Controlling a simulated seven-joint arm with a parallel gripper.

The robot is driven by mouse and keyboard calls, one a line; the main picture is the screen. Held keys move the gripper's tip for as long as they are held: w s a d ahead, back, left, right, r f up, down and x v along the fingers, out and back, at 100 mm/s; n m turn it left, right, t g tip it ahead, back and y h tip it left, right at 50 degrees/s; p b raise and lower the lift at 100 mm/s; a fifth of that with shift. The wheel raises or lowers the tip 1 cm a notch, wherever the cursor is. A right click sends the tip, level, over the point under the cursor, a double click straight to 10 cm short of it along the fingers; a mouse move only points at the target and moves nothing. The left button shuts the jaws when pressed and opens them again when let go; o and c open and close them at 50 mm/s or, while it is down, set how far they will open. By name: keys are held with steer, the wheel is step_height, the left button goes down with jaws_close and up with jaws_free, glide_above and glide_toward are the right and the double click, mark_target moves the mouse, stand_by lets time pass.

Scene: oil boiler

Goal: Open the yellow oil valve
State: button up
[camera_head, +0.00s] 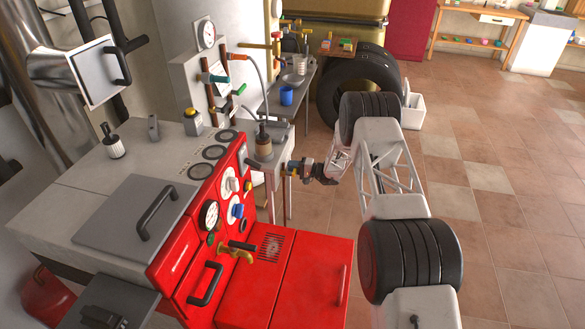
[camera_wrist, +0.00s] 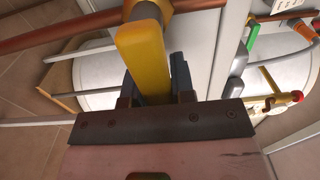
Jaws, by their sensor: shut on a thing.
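The yellow valve handle (camera_wrist: 143,55) fills the upper middle of the wrist view, on a grey metal stem at a copper pipe (camera_wrist: 75,27). My gripper (camera_wrist: 155,88) is shut on this handle, with a dark finger on either side of it. In the head view my gripper (camera_head: 308,169) reaches in from the right, at the right side of the boiler. A small yellow part (camera_head: 291,168) shows at its tip there. The handle's exact angle is hard to tell in the head view.
The red boiler front (camera_head: 255,290), with gauges and a brass tap (camera_head: 238,252), stands close left of my arm. A black tyre (camera_head: 358,85) stands beyond. The tiled floor (camera_head: 480,180) at right is clear.

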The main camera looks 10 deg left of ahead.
steer(key=shift+r, duration=0.1)
jaws_close()
steer(key=n, duration=0.1)
steer(key=r+n, duration=0.1)
steer(key=n, duration=0.1)
steer(key=r+n, duration=0.1)
steer(key=n, duration=0.1)
steer(key=shift+s, duration=0.2)
steer(key=n, duration=0.1)
steer(key=r+n, duration=0.1)
steer(key=n, duration=0.1)
steer(key=s+n, duration=0.1)
steer(key=shift+s+r+n, duration=0.1)
steer(key=shift+r+n, duration=0.2)
steer(key=n, duration=0.1)
steer(key=s+n, duration=0.1)
steer(key=n, duration=0.1)
steer(key=r+n, duration=0.1)
steer(key=shift+s, duration=0.3)
steer(key=shift+s+r+n, duration=0.1)
steer(key=shift+s+n, duration=0.35)
steer(key=shift+n, duration=0.7)
steer(key=shift+s+n, duration=0.4)
steer(key=shift+n, duration=0.75)
steer(key=o, duration=0.9)
jaws_free()
steer(key=shift+d, duration=0.1)
